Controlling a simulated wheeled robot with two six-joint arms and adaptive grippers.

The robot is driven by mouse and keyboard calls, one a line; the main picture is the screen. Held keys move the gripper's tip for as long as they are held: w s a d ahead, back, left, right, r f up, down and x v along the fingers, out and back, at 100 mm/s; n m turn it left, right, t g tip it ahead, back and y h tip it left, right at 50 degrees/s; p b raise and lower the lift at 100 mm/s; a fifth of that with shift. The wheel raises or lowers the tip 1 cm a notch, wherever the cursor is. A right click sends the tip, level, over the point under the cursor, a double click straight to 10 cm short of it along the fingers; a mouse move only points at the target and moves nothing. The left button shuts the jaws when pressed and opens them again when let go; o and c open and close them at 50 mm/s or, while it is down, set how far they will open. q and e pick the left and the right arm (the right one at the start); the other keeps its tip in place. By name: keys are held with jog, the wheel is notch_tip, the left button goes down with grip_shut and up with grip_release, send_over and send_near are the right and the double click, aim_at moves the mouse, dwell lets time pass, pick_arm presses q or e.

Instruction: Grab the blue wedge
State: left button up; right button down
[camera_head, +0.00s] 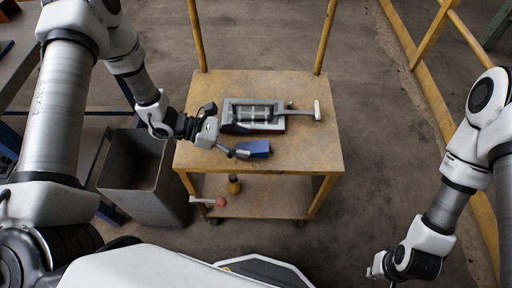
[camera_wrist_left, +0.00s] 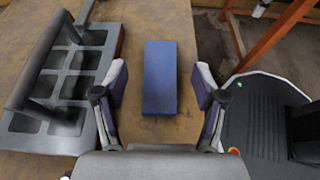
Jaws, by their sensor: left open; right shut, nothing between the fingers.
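The blue wedge (camera_head: 256,148) lies on the wooden top of a cart, near its front edge. In the left wrist view the blue wedge (camera_wrist_left: 160,78) lies between and ahead of my open left fingers, with a gap on each side. My left gripper (camera_head: 238,153) is just left of the wedge in the head view; it also shows in the left wrist view (camera_wrist_left: 160,95).
A grey hollow-brick mould (camera_head: 229,112) with several compartments lies behind the wedge; it fills the left of the wrist view (camera_wrist_left: 98,85). The cart top (camera_head: 310,150) is clear at right. A grey bin (camera_head: 115,185) stands left.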

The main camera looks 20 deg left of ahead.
aim_at(260, 146)
pick_arm(q)
jog(key=x, duration=0.6)
jog(key=shift+s+f, duration=0.1)
jog(key=shift+f, duration=0.25)
jog(key=c, duration=1.2)
jog(key=shift+c, duration=0.2)
